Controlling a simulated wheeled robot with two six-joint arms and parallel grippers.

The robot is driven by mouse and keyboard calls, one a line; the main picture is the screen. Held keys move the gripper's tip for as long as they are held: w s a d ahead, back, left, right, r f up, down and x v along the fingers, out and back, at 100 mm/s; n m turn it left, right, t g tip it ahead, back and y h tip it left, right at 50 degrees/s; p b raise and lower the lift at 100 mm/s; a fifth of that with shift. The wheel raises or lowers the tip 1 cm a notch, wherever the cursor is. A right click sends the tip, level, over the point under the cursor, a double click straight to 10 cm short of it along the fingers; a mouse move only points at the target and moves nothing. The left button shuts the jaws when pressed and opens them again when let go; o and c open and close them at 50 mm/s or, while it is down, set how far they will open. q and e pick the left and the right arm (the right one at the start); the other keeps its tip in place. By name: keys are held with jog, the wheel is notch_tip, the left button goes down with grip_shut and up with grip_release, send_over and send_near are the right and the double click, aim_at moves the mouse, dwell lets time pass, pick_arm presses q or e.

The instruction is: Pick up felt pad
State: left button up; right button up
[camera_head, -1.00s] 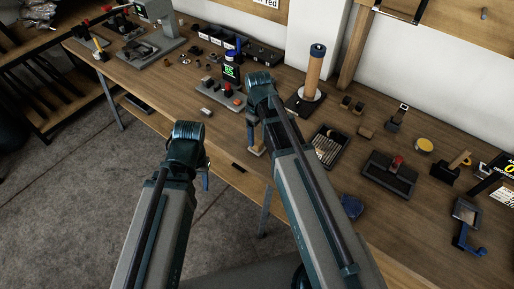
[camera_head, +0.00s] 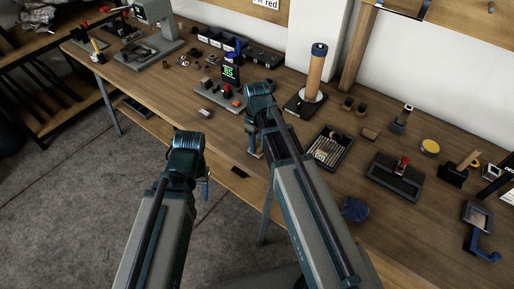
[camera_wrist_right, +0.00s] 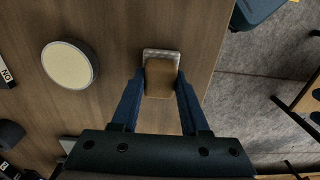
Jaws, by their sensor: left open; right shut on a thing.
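A brown block with a pale grey end (camera_wrist_right: 160,80), which looks like the felt pad, is between the fingers of my right gripper (camera_wrist_right: 161,78) in the right wrist view. The fingers are shut on its two sides. It is over the wooden bench close to the front edge; I cannot tell whether it touches the wood. In the head view my right wrist and arm mostly hide it. My left gripper (camera_head: 204,182) is open, in front of the bench over the floor, and its fingers are mostly hidden by its own wrist.
A round cream-topped disc (camera_wrist_right: 69,65) lies beside the gripper in the wrist view.

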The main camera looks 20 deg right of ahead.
grip_shut()
pick_arm(q)
jog(key=shift+r, duration=0.1)
pick_arm(e)
jog(key=shift+r, duration=0.1)
